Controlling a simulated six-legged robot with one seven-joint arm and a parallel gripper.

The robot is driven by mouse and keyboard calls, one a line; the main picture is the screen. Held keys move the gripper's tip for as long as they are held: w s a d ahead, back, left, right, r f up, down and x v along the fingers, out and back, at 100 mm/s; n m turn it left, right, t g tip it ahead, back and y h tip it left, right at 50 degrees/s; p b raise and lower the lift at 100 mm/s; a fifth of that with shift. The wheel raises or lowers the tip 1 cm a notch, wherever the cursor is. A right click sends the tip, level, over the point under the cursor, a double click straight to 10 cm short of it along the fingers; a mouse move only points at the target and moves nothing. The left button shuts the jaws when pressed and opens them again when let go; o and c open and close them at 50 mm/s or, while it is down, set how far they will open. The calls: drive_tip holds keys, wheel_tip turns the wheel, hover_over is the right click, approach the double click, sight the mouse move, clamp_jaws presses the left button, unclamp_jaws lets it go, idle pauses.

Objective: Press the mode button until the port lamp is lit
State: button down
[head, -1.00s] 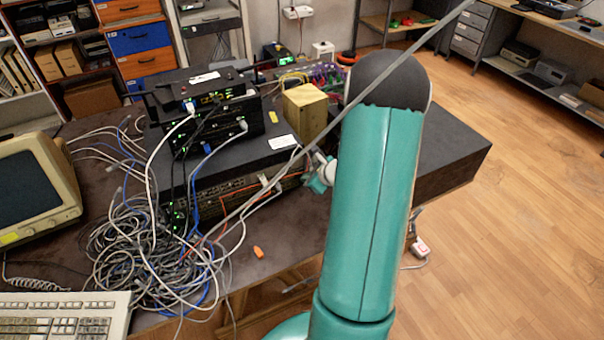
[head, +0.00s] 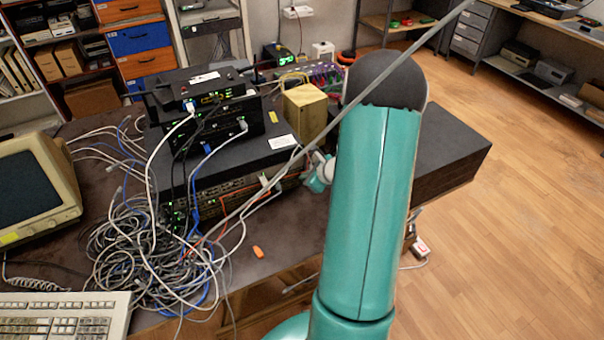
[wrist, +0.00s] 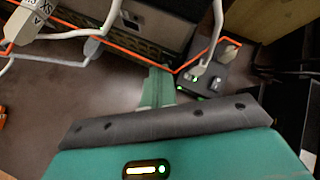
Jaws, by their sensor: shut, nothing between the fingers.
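The wide black switch with a row of ports (head: 235,190) lies low in the stack on the desk, its front facing me. My teal gripper (head: 318,178) is at the right end of that front, mostly hidden behind my arm. In the wrist view my shut, empty fingers (wrist: 157,88) point toward the switch front (wrist: 130,40). A dark panel (wrist: 212,72) with small lit green lamps and plugged grey cables is right of the fingertips. I cannot make out the mode button, tell which lamp is the port lamp, or tell whether the fingers touch anything.
Loose cables (head: 150,255) heap left of the switch, and some cross its front. An orange piece (head: 258,252) lies on the desk in front. An orange cable (wrist: 95,32) crosses the wrist view.

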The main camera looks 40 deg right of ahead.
drive_tip(key=shift+s+a, duration=0.2)
drive_tip(key=shift+s, duration=0.5)
drive_tip(key=shift+s+a, duration=0.25)
drive_tip(key=shift+s, duration=0.55)
drive_tip(key=shift+s+a, duration=0.25)
drive_tip(key=shift+s, duration=0.55)
drive_tip(key=shift+s+a, duration=0.25)
drive_tip(key=shift+s, duration=0.55)
